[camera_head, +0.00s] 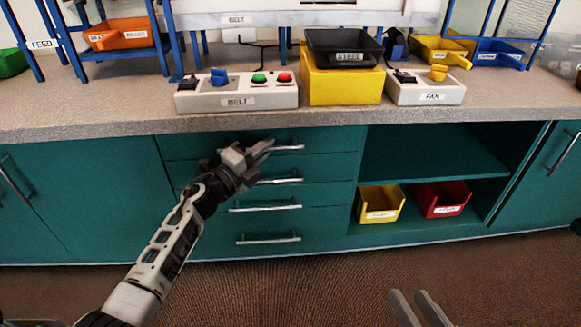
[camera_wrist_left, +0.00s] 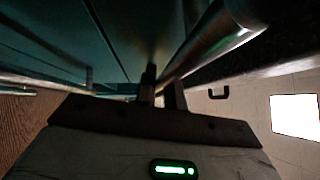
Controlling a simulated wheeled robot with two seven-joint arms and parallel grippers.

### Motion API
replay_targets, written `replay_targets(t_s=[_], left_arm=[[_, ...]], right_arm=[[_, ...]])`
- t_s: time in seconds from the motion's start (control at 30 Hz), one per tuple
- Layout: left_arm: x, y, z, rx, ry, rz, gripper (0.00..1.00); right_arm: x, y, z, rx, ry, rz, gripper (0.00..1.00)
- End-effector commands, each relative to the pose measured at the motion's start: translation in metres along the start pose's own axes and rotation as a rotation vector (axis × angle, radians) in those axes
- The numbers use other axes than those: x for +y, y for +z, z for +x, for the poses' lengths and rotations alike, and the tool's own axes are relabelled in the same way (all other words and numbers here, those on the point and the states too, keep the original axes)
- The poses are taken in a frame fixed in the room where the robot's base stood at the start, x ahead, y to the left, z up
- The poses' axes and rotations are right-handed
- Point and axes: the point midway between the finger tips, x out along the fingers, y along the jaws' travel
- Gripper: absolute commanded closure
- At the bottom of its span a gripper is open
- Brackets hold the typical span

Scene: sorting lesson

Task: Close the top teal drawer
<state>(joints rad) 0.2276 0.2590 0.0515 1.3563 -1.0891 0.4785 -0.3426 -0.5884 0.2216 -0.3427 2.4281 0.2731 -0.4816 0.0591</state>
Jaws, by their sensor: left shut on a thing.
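The top teal drawer (camera_head: 325,139) is the uppermost of several drawers under the counter. It looks about flush with the fronts below, though I cannot tell whether a small gap is left. Its silver bar handle (camera_head: 288,148) shows to the right of my left gripper (camera_head: 262,150), which is shut on it near the handle's left part. In the left wrist view the handle bar (camera_wrist_left: 195,50) runs to the fingertips (camera_wrist_left: 160,92). My right gripper (camera_head: 418,306) is open and empty, low in the view above the brown floor.
The grey counter (camera_head: 120,107) overhangs the drawers and carries a BELT control box (camera_head: 236,98), a yellow block (camera_head: 341,86) and a FAN box (camera_head: 425,93). Right of the drawers, an open shelf holds a yellow bin (camera_head: 380,203) and a red bin (camera_head: 441,199). The floor in front is clear.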

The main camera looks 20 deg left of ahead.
Motion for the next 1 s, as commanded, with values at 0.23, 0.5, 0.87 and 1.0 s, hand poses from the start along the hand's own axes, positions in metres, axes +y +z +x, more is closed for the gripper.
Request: replay_targets(t_s=[0.23, 0.5, 0.87, 1.0], left_arm=[[0.0015, 0.0109, -0.0018, -0.016, 0.003, 0.000, 1.00], [0.0013, 0.0102, -0.0006, -0.016, 0.003, 0.000, 0.68], [0.0017, 0.0084, -0.0010, -0.011, 0.003, 0.000, 0.68], [0.0019, 0.0084, -0.0086, -0.011, 0.005, 0.000, 0.68]], right_arm=[[-0.0024, -0.0069, 0.0000, 0.021, -0.008, 0.009, 0.68], [-0.0021, -0.0068, 0.0006, 0.021, -0.008, 0.007, 0.68], [-0.0007, -0.0029, 0.0017, 0.013, -0.005, 0.008, 0.68], [-0.0009, -0.0041, 0.0013, 0.011, -0.002, 0.004, 0.68]])
